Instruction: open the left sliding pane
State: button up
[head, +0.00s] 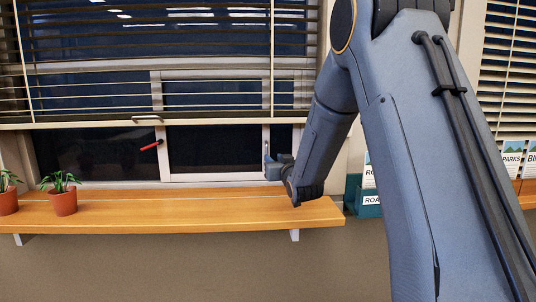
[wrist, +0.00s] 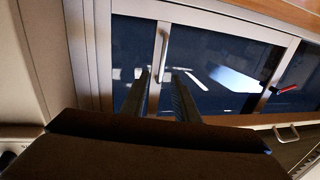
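Behind the sill, the window has dark glass and pale frames. A pale-framed sliding pane (head: 212,147) is in the middle of the head view, and its glass also shows in the wrist view (wrist: 225,50). A silver bar handle (wrist: 164,55) stands on its stile, at the pane's right side in the head view. My gripper (head: 272,163) is in front of that stile, low by the sill.
A wooden sill (head: 170,212) runs below the window, with potted plants (head: 62,200) at its left. A red-handled object (head: 152,145) is at the glass. Slatted blinds (head: 150,60) hang above, with a handle (head: 147,118) on their bottom rail. A teal leaflet box (head: 362,198) is right of the sill.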

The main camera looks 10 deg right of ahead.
jog(key=w+p, duration=0.1)
jog(key=w, duration=0.5)
jog(key=shift+w+a+p, duration=0.3)
jog(key=shift+c, duration=0.4)
grip_shut()
jog(key=shift+d, duration=0.1)
